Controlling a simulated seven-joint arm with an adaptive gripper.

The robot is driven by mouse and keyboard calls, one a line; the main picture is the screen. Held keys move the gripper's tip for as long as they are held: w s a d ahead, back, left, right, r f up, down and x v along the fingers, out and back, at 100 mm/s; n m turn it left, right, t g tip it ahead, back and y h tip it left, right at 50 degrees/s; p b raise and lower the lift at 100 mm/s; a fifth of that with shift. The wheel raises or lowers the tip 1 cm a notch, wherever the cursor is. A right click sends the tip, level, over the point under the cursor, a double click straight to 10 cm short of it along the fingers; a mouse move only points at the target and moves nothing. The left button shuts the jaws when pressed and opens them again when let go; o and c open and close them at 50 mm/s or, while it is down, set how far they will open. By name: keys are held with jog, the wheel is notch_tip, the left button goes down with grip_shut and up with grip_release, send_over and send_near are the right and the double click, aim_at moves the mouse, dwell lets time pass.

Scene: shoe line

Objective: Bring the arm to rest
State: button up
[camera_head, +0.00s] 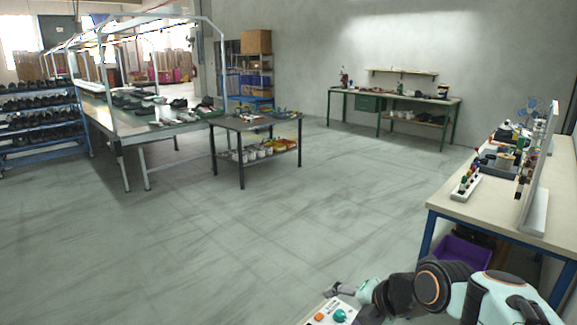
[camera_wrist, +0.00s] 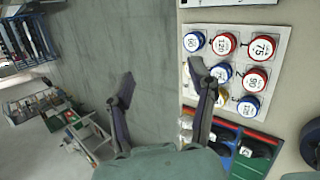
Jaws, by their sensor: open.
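My gripper (camera_wrist: 161,84) is open, with its two dark fingers spread wide apart in the wrist view. Nothing is held between them; only grey floor shows in the gap. In the head view my gripper (camera_head: 341,289) is small, low in the picture right of centre, at the end of my arm (camera_head: 440,285), which reaches in from the bottom right corner. The right finger overlaps the edge of a pale board (camera_wrist: 236,35) in the wrist view; I cannot tell how far apart they are.
The board carries several round numbered caps (camera_wrist: 262,47). A coloured tray (camera_wrist: 258,162) lies below it. A control box (camera_head: 322,317) sits beneath my gripper. A workbench (camera_head: 510,214) stands at right, with a purple bin (camera_head: 462,252) below. The middle floor (camera_head: 230,240) is clear.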

jog(key=s+f+m+g+h, duration=0.1)
jog(key=s+f+m+g, duration=0.2)
jog(key=s+m, duration=0.8)
jog(key=s+f+m+g+h, duration=0.2)
jog(key=s+f+m+g, duration=0.2)
jog(key=s+m, duration=0.8)
notch_tip(320, 180, down, 2)
jog(key=m, duration=0.4)
jog(key=shift+s+a, duration=0.25)
jog(key=shift+s, duration=0.05)
